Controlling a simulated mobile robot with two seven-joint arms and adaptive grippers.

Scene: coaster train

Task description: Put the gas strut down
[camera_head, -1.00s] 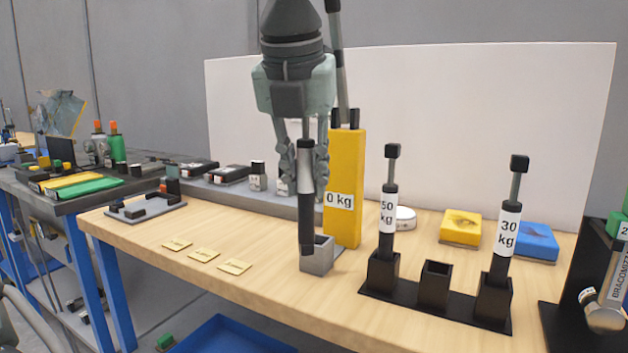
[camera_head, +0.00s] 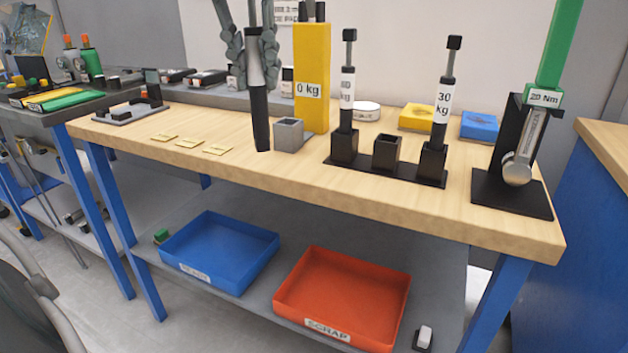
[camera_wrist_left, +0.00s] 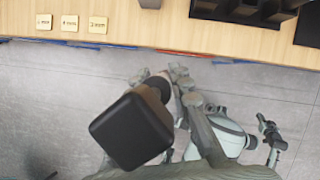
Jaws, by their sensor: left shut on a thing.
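My left gripper (camera_head: 254,78) is shut on a gas strut (camera_head: 260,115), a black cylinder with a pale band, held upright between the fingers. Its lower end shows just left of a small grey square socket (camera_head: 288,136); I cannot tell whether it touches the bench. In the left wrist view the strut's black square end cap (camera_wrist_left: 132,132) is close to the camera. A black rack (camera_head: 385,172) holds a strut on the left (camera_head: 347,95) and a 30 kg strut (camera_head: 442,105) on the right; its middle socket (camera_head: 387,151) is empty. My right gripper is not in view.
A yellow 0 kg column (camera_head: 311,80) stands behind the grey socket. Small tags (camera_head: 190,142) lie left on the wooden bench (camera_head: 400,205). A blue bin (camera_head: 220,255) and red SCRAP bin (camera_head: 340,300) sit on the lower shelf. A 20 Nm tool stand (camera_head: 515,185) is right.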

